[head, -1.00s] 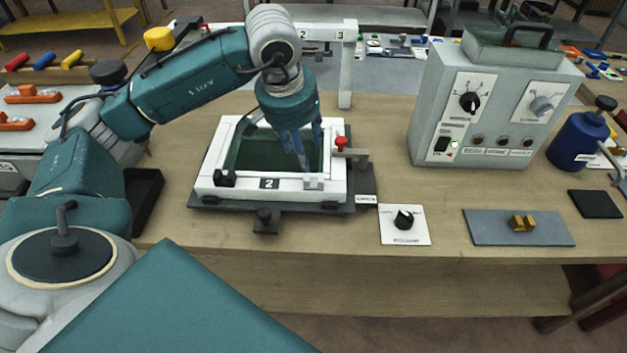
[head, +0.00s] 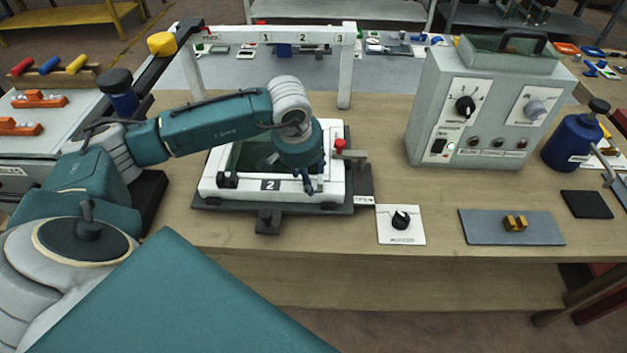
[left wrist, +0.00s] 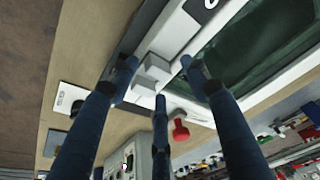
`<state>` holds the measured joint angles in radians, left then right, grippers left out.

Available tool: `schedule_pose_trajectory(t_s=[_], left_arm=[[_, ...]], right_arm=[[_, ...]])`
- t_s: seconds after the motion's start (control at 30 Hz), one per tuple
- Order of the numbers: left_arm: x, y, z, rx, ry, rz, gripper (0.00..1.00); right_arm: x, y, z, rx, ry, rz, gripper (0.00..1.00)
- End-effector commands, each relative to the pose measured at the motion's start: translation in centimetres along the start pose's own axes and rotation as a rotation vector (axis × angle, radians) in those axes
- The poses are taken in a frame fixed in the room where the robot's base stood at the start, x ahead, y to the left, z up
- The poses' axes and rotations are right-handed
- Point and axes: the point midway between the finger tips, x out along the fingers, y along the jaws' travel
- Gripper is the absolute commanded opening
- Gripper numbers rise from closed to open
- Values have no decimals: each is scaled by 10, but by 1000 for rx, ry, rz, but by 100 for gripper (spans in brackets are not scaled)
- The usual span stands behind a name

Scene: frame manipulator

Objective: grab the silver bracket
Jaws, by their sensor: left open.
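The silver bracket (head: 318,186) is a small pale grey block at the front right corner of the white frame (head: 225,187) marked 2. In the left wrist view the bracket (left wrist: 155,70) shows between the fingertips, beside the frame's white edge. My left gripper (head: 308,181) points down over that corner, with its fingers close to the bracket. In the left wrist view its three blue fingers (left wrist: 158,70) are spread open and hold nothing. I cannot tell whether any finger touches the bracket. The arm hides part of the frame's green inside. My right gripper is not in view.
A red knob (head: 340,143) on a clamp stands just right of the frame. A dial plate (head: 401,225), a grey-blue plate (head: 475,228) with a brass piece and a control box (head: 425,120) stand further right. A white gantry (head: 345,75) rises behind.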

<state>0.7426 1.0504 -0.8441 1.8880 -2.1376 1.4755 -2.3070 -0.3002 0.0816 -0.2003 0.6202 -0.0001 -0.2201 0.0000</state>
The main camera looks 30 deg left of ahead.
Motion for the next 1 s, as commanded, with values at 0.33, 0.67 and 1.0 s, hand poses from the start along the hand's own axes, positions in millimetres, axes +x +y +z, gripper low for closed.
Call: schedule_pose_trajectory(t_s=[0.33, 0.67, 1.0], left_arm=[[0, 0, 0, 0, 0, 0, 0], [-2, 0, -1, 0, 1, 0, 0], [-42, 0, -14, -1, 8, 1, 0]], right_arm=[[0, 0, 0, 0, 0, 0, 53], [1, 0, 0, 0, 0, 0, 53], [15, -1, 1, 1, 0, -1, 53]])
